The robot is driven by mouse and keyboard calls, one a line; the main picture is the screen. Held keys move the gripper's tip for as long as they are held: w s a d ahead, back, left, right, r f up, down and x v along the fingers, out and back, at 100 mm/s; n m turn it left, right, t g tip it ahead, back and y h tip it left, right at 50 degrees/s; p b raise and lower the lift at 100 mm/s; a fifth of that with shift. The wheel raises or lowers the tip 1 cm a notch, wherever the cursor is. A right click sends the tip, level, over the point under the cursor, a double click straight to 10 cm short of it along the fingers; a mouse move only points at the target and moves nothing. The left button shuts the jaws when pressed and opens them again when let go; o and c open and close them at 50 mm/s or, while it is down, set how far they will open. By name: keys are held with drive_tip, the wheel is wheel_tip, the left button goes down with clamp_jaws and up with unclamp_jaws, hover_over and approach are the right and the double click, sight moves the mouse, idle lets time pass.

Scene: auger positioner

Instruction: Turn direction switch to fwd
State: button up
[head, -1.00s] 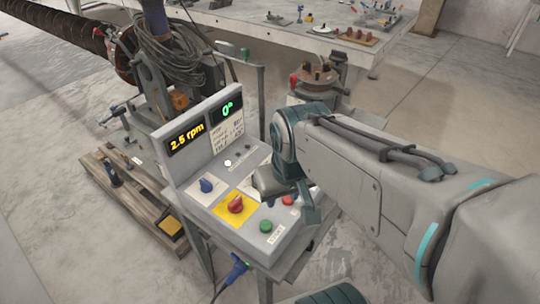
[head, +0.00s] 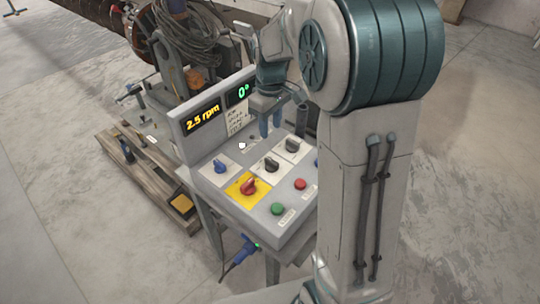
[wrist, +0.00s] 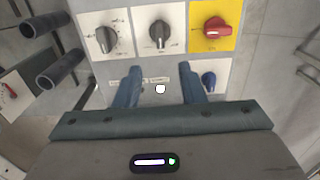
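The control panel (head: 245,208) carries several knobs; its lettering is too small to read. A black knob (head: 271,165) on a white plate sits in the middle of a row, and this middle knob (wrist: 158,33) also shows in the wrist view. It may be the direction switch, but I cannot confirm it. A grey knob (wrist: 107,38) with tick marks is beside it, and a red knob (wrist: 215,30) on yellow is on its other side. A blue knob (head: 220,166) sits apart. My gripper (head: 270,132) is open and empty above the panel, its fingers apart from the knobs.
Green (head: 277,208) and red (head: 300,184) buttons are on the panel's near edge. The upright display board (head: 202,123) reads 2.5 rpm and 0° and stands close to my gripper. A wooden pallet (head: 130,170) lies at left. The floor at lower left is clear.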

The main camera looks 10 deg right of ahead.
sight(271, 160)
wheel_tip(271, 160, down, 13)
drive_tip(key=shift+f+p, duration=0.1)
drive_tip(key=shift+p, duration=0.55)
clamp_jaws()
